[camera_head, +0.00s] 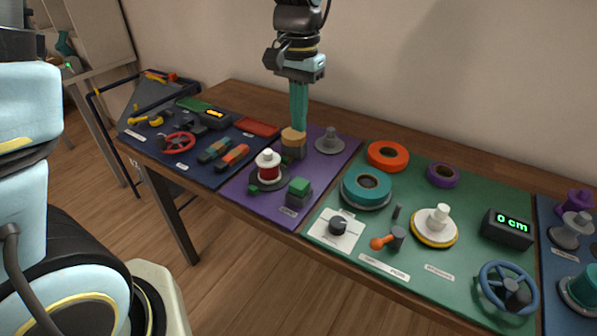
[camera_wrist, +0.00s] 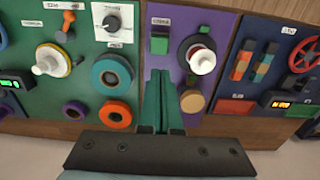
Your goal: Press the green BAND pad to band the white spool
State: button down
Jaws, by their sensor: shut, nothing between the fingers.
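A green-topped block (camera_head: 299,188) stands near the front edge of the purple mat (camera_head: 325,180); it also shows in the wrist view (camera_wrist: 159,42). The label before it is too small to read, so I cannot confirm BAND. A white spool (camera_head: 268,158) with a red winding stands upright on a dark round base left of the block; it also shows in the wrist view (camera_wrist: 202,62). A small green piece (camera_head: 253,189) sits beside that base. My gripper (camera_head: 298,128) is shut and empty, pointing down over the back of the purple mat, apart from block and spool.
A tan-topped round block (camera_head: 293,138) is just below my fingertips. The navy mat holds a red wheel (camera_head: 177,142).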

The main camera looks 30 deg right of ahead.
aim_at(298, 183)
notch_tip(298, 183, down, 14)
jog(key=p, duration=0.3)
jog(key=shift+r+p, duration=0.15)
jog(key=shift+p, duration=0.2)
jog(key=shift+f, duration=0.2)
notch_tip(298, 183, down, 2)
jog(key=shift+f+b, duration=0.1)
jog(key=shift+b, duration=0.75)
jog(key=shift+a, duration=0.1)
notch_tip(298, 183, up, 5)
jog(key=p, duration=0.4)
jog(key=shift+r+b, duration=0.45)
jog(key=shift+b, duration=0.25)
notch_tip(298, 183, up, 8)
jog(key=b, duration=0.2)
jog(key=shift+r, duration=0.25)
